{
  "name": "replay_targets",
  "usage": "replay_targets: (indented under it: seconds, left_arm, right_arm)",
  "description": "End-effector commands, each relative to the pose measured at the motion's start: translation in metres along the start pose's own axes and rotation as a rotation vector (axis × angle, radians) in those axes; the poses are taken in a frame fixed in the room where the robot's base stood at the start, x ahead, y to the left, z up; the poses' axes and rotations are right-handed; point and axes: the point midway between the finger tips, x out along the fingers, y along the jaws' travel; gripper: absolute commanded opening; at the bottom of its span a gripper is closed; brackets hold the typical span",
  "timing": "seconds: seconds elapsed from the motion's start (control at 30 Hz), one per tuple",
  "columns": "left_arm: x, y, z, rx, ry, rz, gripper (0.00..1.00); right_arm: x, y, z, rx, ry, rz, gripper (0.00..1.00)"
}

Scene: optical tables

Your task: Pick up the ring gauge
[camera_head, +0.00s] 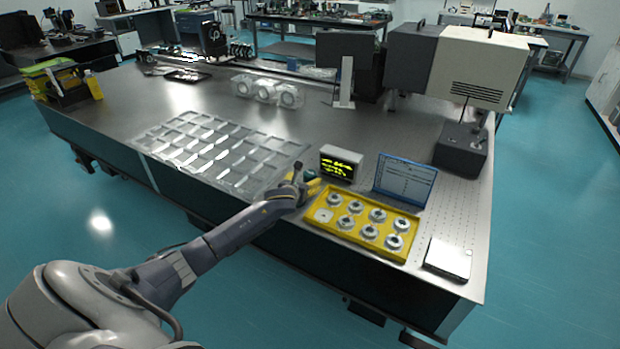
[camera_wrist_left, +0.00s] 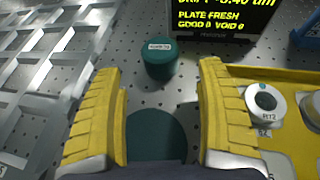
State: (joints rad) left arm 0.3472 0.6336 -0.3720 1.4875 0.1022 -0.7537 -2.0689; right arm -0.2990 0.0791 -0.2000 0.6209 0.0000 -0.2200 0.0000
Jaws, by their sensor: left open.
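Several silvery ring-shaped pieces (camera_head: 371,232) sit in a yellow tray (camera_head: 318,224); one labelled ring (camera_wrist_left: 265,103) shows at the right of the wrist view. I cannot tell which piece is the ring gauge. My left gripper (camera_head: 309,188) is low over the table at the tray's left end. In the wrist view its yellow fingers (camera_wrist_left: 160,82) are wide apart, with nothing gripped. A dark teal round shape (camera_wrist_left: 155,135) lies between them, its near part hidden. A short teal cylinder with a white label (camera_wrist_left: 159,62) stands just beyond the fingertips. My right gripper is not in view.
A small display box (camera_head: 340,163) stands behind the gripper, with a blue-framed screen (camera_head: 404,181) to its right. A metal grid frame (camera_head: 215,150) covers the table to the left. A flat white-topped device (camera_head: 448,258) lies right of the tray.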

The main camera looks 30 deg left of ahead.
Motion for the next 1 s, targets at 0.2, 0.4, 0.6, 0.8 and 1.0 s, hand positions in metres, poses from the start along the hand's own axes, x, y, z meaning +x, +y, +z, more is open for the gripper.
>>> replay_targets:
  seconds: [0.2,0.4,0.6,0.8,1.0]
  left_arm:
    - [0.007,0.000,0.001,0.000,-0.001,-0.001,0.73]
    - [0.023,-0.002,0.004,-0.004,-0.001,0.000,0.73]
    - [0.044,-0.002,0.006,-0.003,0.000,0.000,0.73]
    - [0.056,-0.002,0.006,-0.001,0.000,0.000,0.73]
    - [0.058,-0.002,0.006,0.000,0.000,0.000,0.73]
  right_arm:
    - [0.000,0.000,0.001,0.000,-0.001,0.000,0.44]
    - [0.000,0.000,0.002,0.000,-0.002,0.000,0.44]
    - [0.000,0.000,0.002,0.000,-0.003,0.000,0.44]
    - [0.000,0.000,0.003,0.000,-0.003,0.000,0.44]
    - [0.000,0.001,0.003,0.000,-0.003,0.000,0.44]
